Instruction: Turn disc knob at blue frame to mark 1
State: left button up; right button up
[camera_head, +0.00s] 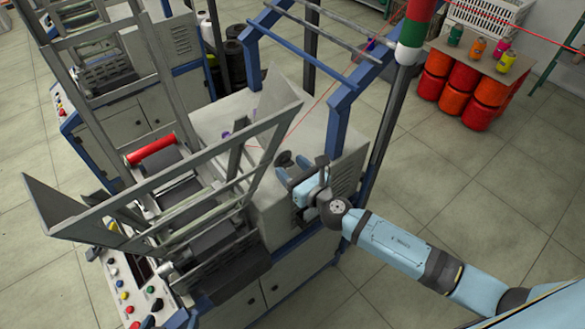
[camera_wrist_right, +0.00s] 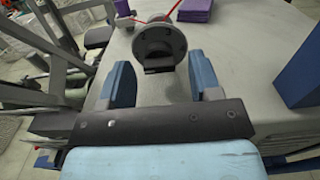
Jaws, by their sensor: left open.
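A round grey disc knob (camera_wrist_right: 159,45) with holes in its face and a dark block at its lower edge stands above a pale surface in the right wrist view. The blue frame (camera_head: 340,115) rises at the machine's side; a blue part (camera_wrist_right: 297,75) shows at the right in the wrist view. My right gripper (camera_head: 294,165) is over the machine's pale top. In the wrist view my right gripper (camera_wrist_right: 161,82) is open, its two blue fingers apart, with the knob just beyond and between them. No mark 1 can be read. My left gripper is not in view.
A thin red thread (camera_wrist_right: 172,12) runs by the knob. A purple block (camera_wrist_right: 195,10) lies behind it. Grey metal arms and plates (camera_head: 275,105) stand left of my gripper. A red roller (camera_head: 150,152) is further left. Open floor (camera_head: 455,180) lies to the right.

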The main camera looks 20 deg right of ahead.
jog(key=b+v, duration=0.3)
jog(key=v, duration=1)
jog(key=shift+s, duration=0.4)
jog(key=shift+d, duration=0.1)
